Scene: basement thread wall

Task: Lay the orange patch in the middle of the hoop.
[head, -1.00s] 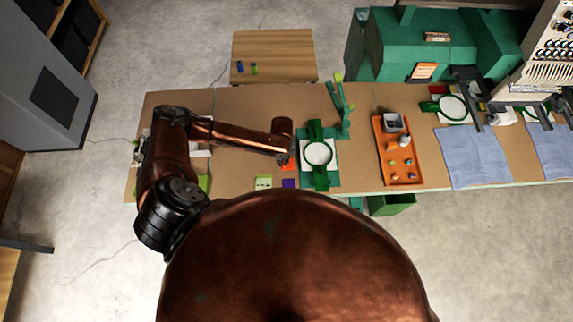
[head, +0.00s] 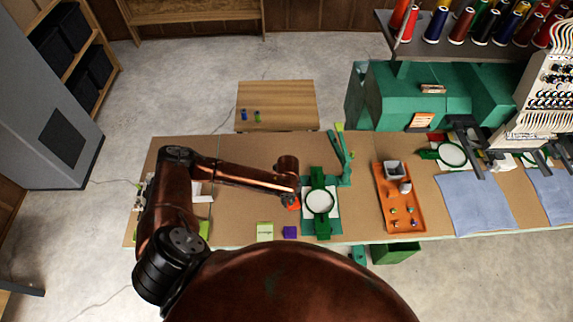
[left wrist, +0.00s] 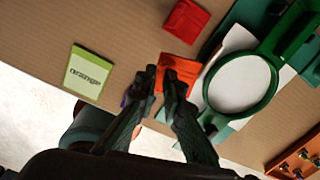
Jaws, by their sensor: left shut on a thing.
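The orange patch (left wrist: 184,66) is a small flat square, seen in the left wrist view at my left gripper's fingertips (left wrist: 161,76). My left gripper (head: 290,199) is shut on it, and the fingers hide part of it. In the head view a bit of the orange patch (head: 294,206) shows below the gripper, just left of the hoop. The hoop (head: 320,213) is a green ring around white cloth; its middle is bare. In the left wrist view the hoop (left wrist: 271,84) lies right of the patch. I cannot tell how high the patch is. My right gripper is not in view.
A red patch (left wrist: 186,19) lies beyond the orange one. A card reading "orange" (left wrist: 84,76) and a purple patch (head: 290,232) lie near the front edge. A green stand (head: 342,160) rises behind the hoop; an orange tray (head: 408,220) stands to its right.

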